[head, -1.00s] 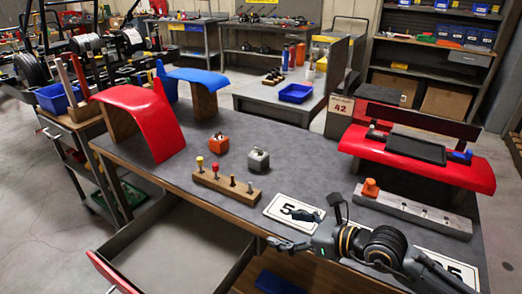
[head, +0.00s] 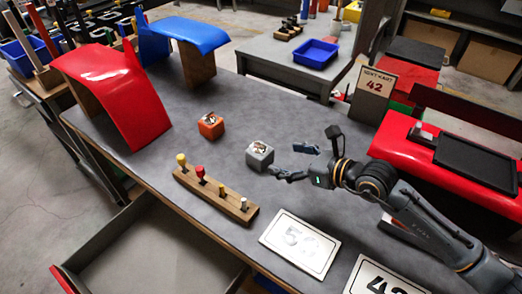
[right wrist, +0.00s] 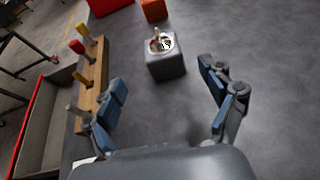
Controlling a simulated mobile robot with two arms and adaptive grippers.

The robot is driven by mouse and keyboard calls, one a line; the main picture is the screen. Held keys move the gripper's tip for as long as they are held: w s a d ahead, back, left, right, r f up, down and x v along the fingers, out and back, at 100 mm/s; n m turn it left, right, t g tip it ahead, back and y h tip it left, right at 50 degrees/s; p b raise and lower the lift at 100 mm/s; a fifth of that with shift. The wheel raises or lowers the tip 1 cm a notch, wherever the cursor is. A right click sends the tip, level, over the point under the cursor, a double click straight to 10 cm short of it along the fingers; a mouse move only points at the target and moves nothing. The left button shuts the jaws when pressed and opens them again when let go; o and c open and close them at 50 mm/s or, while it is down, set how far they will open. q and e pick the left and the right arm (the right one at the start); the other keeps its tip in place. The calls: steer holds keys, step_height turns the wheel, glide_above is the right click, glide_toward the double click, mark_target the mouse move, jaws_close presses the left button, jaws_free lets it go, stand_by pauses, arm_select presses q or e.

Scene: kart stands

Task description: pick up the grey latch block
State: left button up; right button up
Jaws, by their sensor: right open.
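The grey latch block (head: 260,156) is a small grey cube with a metal piece on top. It stands on the grey work table, right of an orange block (head: 211,125). In the right wrist view the grey block (right wrist: 165,66) is ahead of and between the spread fingers. My right gripper (head: 292,162) is just right of the grey block in the head view, open and empty; its two blue-padded fingers (right wrist: 168,95) show wide apart in the right wrist view. Whether a fingertip touches the block I cannot tell from the head view. My left gripper is not in view.
A wooden peg rack (head: 216,196) with coloured knobs stands in front of the blocks. A red curved panel (head: 115,95) and a blue one (head: 185,32) stand at the left. White number plates (head: 300,244) lie at the front. An open drawer (head: 150,250) juts out below.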

mark_target(266, 151)
steer(key=x, duration=0.4)
steer(key=shift+w+a, duration=0.1)
steer(key=shift+a, duration=0.05)
steer(key=shift+w+a+f, duration=0.15)
steer(key=shift+w, duration=0.05)
steer(key=shift+w+a+p, duration=0.35)
steer(key=shift+w+a, duration=0.15)
steer(key=x, duration=0.3)
steer(key=shift+w+a+f, duration=0.15)
steer(key=shift+w+f, duration=0.05)
steer(key=shift+w+a+f, duration=0.1)
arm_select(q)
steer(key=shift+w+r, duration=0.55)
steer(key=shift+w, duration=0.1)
arm_select(e)
steer(key=shift+c, duration=0.8)
steer(key=c, duration=1.1)
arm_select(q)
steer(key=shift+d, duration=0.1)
arm_select(e)
steer(key=shift+c, duration=0.6)
